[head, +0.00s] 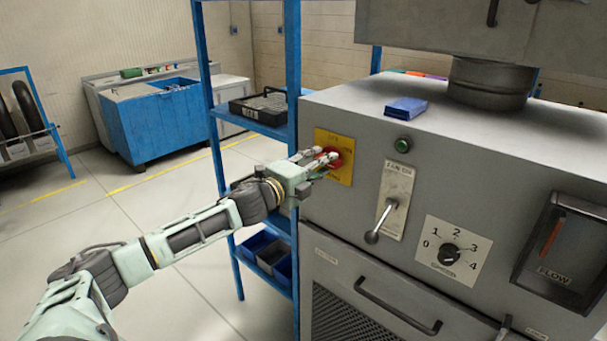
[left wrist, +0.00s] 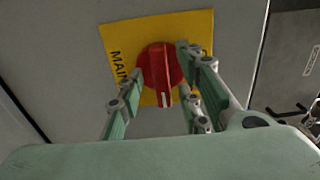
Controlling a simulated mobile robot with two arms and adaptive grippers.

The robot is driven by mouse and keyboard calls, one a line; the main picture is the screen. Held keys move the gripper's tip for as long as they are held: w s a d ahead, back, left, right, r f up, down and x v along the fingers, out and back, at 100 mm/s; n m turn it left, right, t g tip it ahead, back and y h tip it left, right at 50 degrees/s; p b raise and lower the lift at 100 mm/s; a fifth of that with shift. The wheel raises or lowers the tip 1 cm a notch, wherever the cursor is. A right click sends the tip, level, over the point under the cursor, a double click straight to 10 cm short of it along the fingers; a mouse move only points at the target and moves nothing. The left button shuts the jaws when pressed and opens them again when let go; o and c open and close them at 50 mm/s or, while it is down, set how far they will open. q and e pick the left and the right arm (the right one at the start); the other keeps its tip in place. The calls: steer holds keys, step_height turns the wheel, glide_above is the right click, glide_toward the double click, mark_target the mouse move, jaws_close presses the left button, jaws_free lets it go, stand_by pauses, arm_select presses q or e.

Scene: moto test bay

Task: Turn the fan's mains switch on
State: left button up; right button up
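The mains switch is a red rotary knob (left wrist: 158,68) on a yellow plate (left wrist: 197,27) on the grey fan cabinet's front. In the left wrist view its white mark points down towards my gripper. In the head view the knob (head: 333,158) is partly covered by my fingers, with the yellow plate (head: 341,178) around it. My left gripper (head: 316,160) reaches the plate from the left. Its fingers stand apart on either side of the knob; I cannot tell whether they touch it. My right gripper is not in view.
On the cabinet (head: 470,148), a lever (head: 384,222), a green button (head: 402,145), a speed dial (head: 449,254) and a flow gauge (head: 562,250) sit right of the switch. A blue shelf rack (head: 291,70) with bins stands close behind my left arm. Floor at left is clear.

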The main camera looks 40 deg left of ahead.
arm_select(q)
steer(key=s, duration=1.1)
steer(key=shift+a, duration=0.45)
steer(key=shift+s, duration=0.1)
